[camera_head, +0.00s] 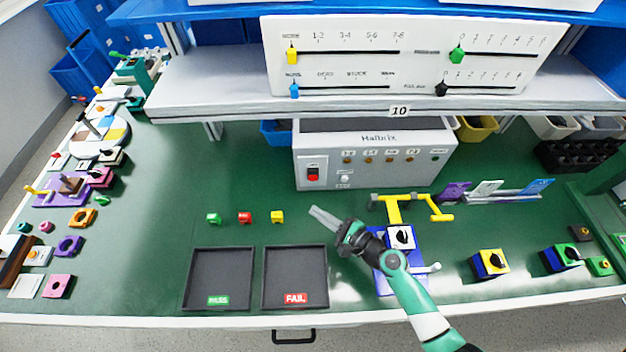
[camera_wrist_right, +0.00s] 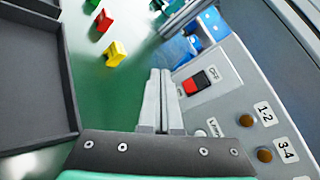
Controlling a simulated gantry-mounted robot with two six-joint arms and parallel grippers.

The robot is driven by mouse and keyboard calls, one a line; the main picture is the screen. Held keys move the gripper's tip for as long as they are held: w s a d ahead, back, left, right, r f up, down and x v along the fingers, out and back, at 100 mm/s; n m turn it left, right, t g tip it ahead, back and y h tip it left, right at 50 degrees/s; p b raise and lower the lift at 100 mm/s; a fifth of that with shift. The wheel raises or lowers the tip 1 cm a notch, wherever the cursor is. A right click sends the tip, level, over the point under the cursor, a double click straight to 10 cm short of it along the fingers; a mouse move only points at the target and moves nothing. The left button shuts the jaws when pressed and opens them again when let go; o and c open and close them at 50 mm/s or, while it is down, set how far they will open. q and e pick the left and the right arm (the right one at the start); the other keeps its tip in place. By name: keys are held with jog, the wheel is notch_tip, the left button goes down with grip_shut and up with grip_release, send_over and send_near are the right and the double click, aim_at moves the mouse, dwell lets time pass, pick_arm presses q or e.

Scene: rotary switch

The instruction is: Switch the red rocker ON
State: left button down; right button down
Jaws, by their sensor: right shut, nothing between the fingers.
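The red rocker (camera_head: 313,174) sits on the left part of the front panel of the grey Halbrix box (camera_head: 376,150). In the right wrist view the rocker (camera_wrist_right: 194,86) is red and black, with a label beside it. My right gripper (camera_head: 314,210) is shut and empty over the green table, in front of the box and apart from it. In the right wrist view its closed fingers (camera_wrist_right: 160,75) show just left of the rocker, with a gap that is hard to judge. My left gripper does not show.
Green, red (camera_head: 245,217) and yellow (camera_head: 277,216) blocks stand left of my right gripper. Black PASS (camera_head: 219,251) and FAIL (camera_head: 328,262) trays lie near the front edge. A yellow handle fixture (camera_head: 393,209) is to the right. A white shelf (camera_head: 230,90) overhangs the box.

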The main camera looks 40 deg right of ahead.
aim_at(313, 175)
jog(key=w+d+f+b, duration=0.1)
jog(key=w+d+b, duration=0.3)
jog(key=w+d, duration=0.1)
jog(key=shift+w+d, duration=0.35)
jog(key=shift+w, duration=0.25)
jog(key=shift+f, duration=0.1)
dwell(1.5)
jog(key=shift+w+d, duration=0.3)
jog(key=shift+w+d+f+b, duration=0.1)
jog(key=shift+w+d+b, duration=0.15)
jog(key=shift+b, duration=0.15)
dwell(0.5)
jog(key=shift+a, duration=0.1)
jog(key=shift+s+a+p, duration=0.5)
jog(key=shift+s+p, duration=0.05)
jog(key=shift+s, duration=0.05)
